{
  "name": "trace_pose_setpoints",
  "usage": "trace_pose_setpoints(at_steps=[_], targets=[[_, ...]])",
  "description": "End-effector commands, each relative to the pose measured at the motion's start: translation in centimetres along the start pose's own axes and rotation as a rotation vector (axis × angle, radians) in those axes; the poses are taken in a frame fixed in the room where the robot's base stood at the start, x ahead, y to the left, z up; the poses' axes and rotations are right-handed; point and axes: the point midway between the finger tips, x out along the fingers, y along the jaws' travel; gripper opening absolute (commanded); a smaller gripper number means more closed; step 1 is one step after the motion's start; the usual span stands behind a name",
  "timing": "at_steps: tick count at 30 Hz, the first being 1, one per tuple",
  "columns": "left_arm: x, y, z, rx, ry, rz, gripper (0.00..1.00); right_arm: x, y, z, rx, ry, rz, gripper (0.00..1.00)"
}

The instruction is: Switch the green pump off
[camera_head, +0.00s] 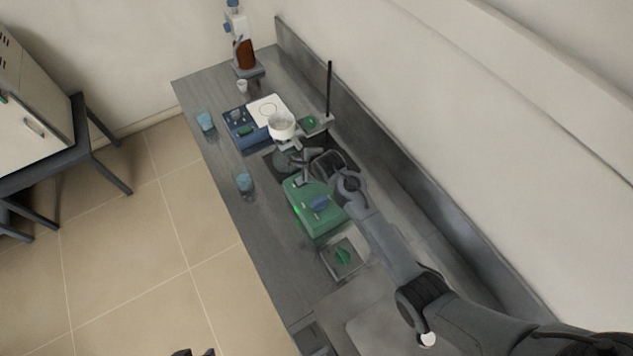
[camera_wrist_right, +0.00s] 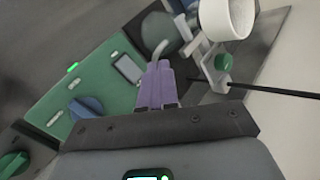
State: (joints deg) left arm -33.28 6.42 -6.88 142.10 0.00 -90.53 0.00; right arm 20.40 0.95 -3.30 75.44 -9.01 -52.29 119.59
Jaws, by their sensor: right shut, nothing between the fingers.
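The green pump (camera_head: 329,221) stands on the bench in the head view, with a blue knob (camera_head: 319,204) on top and a green light glowing on its left side. In the right wrist view the pump (camera_wrist_right: 99,61) shows its blue knob (camera_wrist_right: 86,107), a small display (camera_wrist_right: 127,68), light switch-like parts and the lit green lamp (camera_wrist_right: 73,67). My right gripper (camera_wrist_right: 156,72) is shut and empty, its purple fingers by the pump's edge near the display; contact cannot be told. Dark tips at the head view's bottom edge may be my left gripper (camera_head: 195,353); their opening is unclear.
A blue hotplate (camera_head: 240,130), two blue beakers (camera_head: 205,121) and a tray with a green knob (camera_head: 342,256) are nearby. A wall borders the right.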

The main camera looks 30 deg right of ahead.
Motion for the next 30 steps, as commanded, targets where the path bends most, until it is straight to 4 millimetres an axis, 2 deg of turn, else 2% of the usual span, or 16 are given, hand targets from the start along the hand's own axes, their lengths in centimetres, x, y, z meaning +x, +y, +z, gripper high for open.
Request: trace_pose_setpoints(at_steps=[3,9,22,30], targets=[[0.3,-0.1,0.1,0.003,0.0,-0.002,0.43,0.8,-1.1,0.6,0.083,-0.015,-0.013,0.0],[0.4,-0.2,0.2,0.009,-0.001,-0.007,0.43,1.2,-1.7,0.9,0.138,-0.024,-0.02,0.0],[0.6,-0.3,0.2,0.012,-0.001,-0.009,0.43,1.4,-1.5,0.8,0.138,-0.023,-0.019,0.0],[2.2,0.0,0.7,0.004,0.0,-0.003,0.43,2.4,-0.7,0.1,0.136,-0.022,-0.02,0.0]])
